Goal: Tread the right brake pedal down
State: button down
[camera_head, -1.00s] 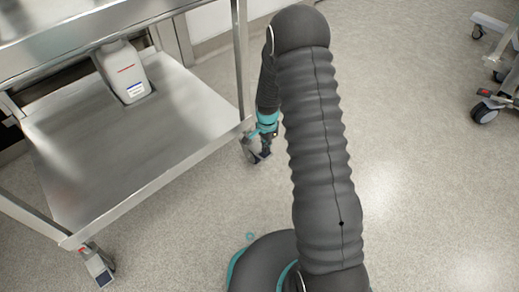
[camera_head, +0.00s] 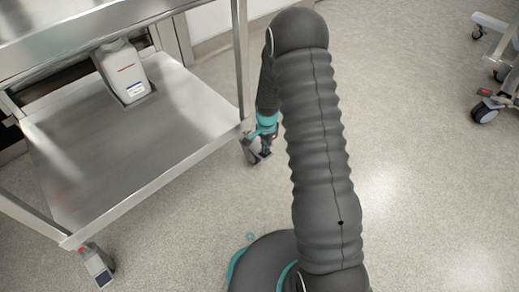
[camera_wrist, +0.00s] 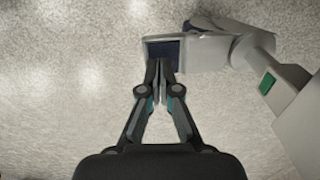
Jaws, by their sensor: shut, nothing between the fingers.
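The right brake pedal (camera_wrist: 190,50) is a grey lever with a dark blue pad, on the caster at the cart's near right corner. My gripper (camera_wrist: 160,66) is shut and empty, with its fingertips at the pad's lower edge in the wrist view. Contact cannot be told. In the head view, my gripper (camera_head: 266,143) points down beside the right caster (camera_head: 250,150) and partly hides the pedal. How far the pedal is pressed cannot be told.
The steel cart (camera_head: 190,112) stands at left, with a white bottle (camera_head: 123,72) on its lower shelf. Its left caster (camera_head: 98,265) has a similar blue-padded pedal. Another wheeled frame (camera_head: 490,105) is at far right. The floor between is clear.

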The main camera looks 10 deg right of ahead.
jog(key=shift+f, duration=1.5)
jog(key=shift+r, duration=0.1)
jog(key=shift+r+p, duration=2.25)
jog(key=shift+r, duration=1.7)
